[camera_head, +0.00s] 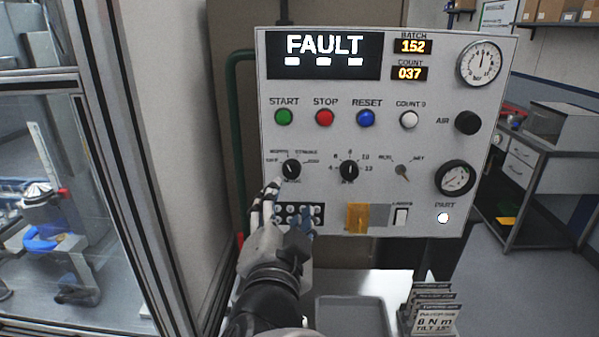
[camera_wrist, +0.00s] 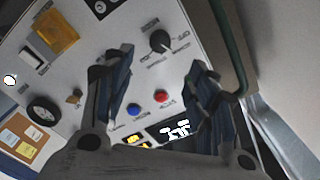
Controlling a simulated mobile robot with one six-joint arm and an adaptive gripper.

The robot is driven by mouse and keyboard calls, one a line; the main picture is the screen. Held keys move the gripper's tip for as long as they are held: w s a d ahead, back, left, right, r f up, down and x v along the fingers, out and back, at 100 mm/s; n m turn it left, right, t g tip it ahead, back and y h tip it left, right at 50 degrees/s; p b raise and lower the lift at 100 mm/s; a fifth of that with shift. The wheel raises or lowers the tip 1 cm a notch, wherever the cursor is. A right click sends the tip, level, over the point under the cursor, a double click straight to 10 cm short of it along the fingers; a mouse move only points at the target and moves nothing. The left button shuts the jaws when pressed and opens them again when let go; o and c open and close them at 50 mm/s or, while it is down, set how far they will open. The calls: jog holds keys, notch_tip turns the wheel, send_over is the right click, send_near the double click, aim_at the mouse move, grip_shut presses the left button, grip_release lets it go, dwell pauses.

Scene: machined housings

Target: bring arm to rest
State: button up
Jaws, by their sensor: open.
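My gripper (camera_head: 287,205) is in front of the lower left part of a grey control panel (camera_head: 440,110), just below the left black selector knob (camera_head: 291,169). In the wrist view my gripper (camera_wrist: 160,72) is open, with its two blue-padded fingers apart and nothing between them. That knob (camera_wrist: 160,41) shows beyond the fingertips, and I see no contact with it. The panel display (camera_head: 324,55) reads FAULT. My gripper partly covers the block of small round sockets (camera_head: 313,214) at the panel's lower left.
A glass-fronted enclosure (camera_head: 120,150) with a dark frame stands at left. A green pipe (camera_head: 236,130) runs beside the panel. Below are a grey tray (camera_head: 352,318) and a rack of label plates (camera_head: 433,310). A bench with drawers (camera_head: 540,150) stands at right, with open floor before it.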

dwell(0.3)
jog(key=s+d+f+n+g, duration=0.4)
jog(key=s+d+f+g, duration=0.2)
jog(key=s, duration=0.5)
jog(key=s+d+f+n+g, duration=0.5)
jog(key=s+d+f+g, duration=0.2)
jog(key=s+d, duration=0.3)
jog(key=shift+s+d+f+y, duration=0.3)
jog(key=shift+s+d+f, duration=0.1)
jog(key=shift+d+f, duration=0.35)
